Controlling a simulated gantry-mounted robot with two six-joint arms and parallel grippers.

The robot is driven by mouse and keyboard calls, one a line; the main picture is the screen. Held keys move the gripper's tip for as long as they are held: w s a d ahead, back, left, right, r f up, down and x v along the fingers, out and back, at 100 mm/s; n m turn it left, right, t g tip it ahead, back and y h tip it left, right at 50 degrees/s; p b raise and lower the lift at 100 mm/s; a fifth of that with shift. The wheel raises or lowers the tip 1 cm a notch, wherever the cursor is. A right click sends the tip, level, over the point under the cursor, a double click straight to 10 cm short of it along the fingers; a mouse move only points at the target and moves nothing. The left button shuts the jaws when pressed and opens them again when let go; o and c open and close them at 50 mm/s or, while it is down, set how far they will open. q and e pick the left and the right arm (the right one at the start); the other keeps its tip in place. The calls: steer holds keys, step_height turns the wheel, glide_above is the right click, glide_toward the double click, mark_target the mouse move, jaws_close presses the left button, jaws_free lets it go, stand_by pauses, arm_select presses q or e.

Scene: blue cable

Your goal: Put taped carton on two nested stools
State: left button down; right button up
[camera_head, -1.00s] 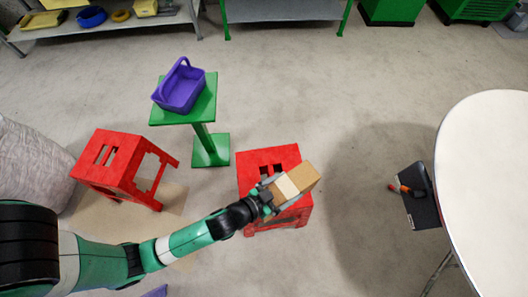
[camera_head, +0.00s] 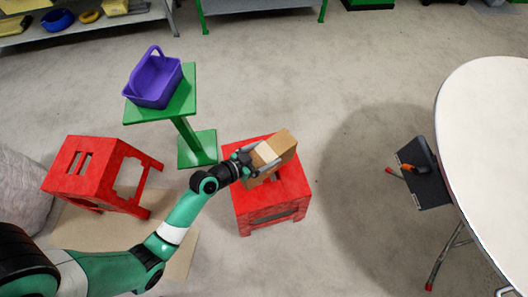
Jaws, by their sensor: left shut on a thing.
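The taped carton (camera_head: 283,146) is a brown box with a pale tape band around it. My left gripper (camera_head: 264,158) is shut on the carton, which is tilted over the top of the right red stool (camera_head: 272,204). I cannot tell whether the carton touches the stool top. The carton and gripper hide part of that top. Whether this stool is two nested stools is not clear from above. Another red stool (camera_head: 92,170), with slots in its top, stands at the left. My right gripper is not in view.
A green stand (camera_head: 184,103) holding a purple basket (camera_head: 156,78) stands behind, between the stools. A white round table (camera_head: 492,150) is at the right, with a dark case (camera_head: 430,188) beside it on the floor. Floor between stool and table is clear.

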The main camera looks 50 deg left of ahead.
arm_select(q)
steer(key=shift+w+a+f, duration=0.2)
steer(key=shift+a+f, duration=0.2)
steer(key=shift+f, duration=0.05)
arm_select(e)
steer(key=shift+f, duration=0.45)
arm_select(q)
steer(key=f+b, duration=0.3)
steer(key=f, duration=0.1)
steer(key=shift+w+a, duration=0.1)
steer(key=shift+a, duration=0.25)
steer(key=shift+r, duration=0.15)
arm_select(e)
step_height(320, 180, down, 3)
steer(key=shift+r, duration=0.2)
arm_select(q)
jaws_free()
steer(key=shift+f, duration=0.2)
steer(key=shift+r, duration=0.2)
steer(key=p+v, duration=0.3)
steer(key=v, duration=0.9)
steer(key=shift+d+f, duration=0.1)
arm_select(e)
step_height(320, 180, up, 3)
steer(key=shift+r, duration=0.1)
